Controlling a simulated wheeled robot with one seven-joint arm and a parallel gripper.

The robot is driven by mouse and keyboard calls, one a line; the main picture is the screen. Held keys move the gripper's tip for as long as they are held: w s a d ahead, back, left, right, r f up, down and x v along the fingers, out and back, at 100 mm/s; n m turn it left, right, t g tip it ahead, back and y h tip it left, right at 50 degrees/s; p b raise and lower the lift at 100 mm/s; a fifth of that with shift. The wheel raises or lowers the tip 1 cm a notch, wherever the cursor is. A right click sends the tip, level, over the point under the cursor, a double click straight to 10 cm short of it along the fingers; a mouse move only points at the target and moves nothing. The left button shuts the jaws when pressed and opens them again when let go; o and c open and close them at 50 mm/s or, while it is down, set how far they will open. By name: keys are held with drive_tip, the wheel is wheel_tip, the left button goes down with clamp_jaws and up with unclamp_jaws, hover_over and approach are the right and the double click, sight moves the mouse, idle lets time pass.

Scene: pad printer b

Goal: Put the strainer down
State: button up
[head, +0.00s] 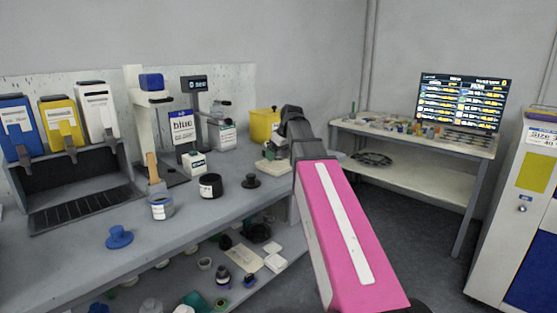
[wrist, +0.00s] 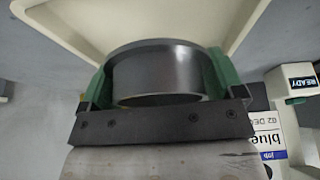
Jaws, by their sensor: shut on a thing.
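In the wrist view, my gripper (wrist: 160,88) has its green-padded fingers on both sides of a dark grey, round, ring-like thing, which I take to be the strainer (wrist: 158,68). The gripper is shut on it. Behind the strainer is a cream, tray-like surface (wrist: 220,18). I cannot tell whether the strainer touches it. In the head view my pink arm reaches to the far right end of the bench, above a cream plate (head: 272,166). The strainer is not clear there.
The grey bench (head: 80,262) holds a black jar (head: 210,186), a blue-rimmed jar (head: 162,206), a black knobbed lid (head: 250,181) and a blue one (head: 119,237). A yellow container (head: 263,126) stands behind my gripper. The bench's front has some free room.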

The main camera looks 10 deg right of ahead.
drive_tip(key=shift+f, duration=1.25)
drive_tip(key=o, duration=0.7)
drive_tip(key=shift+f, duration=0.15)
drive_tip(key=shift+v, duration=6.15)
drive_tip(key=shift+w, duration=0.1)
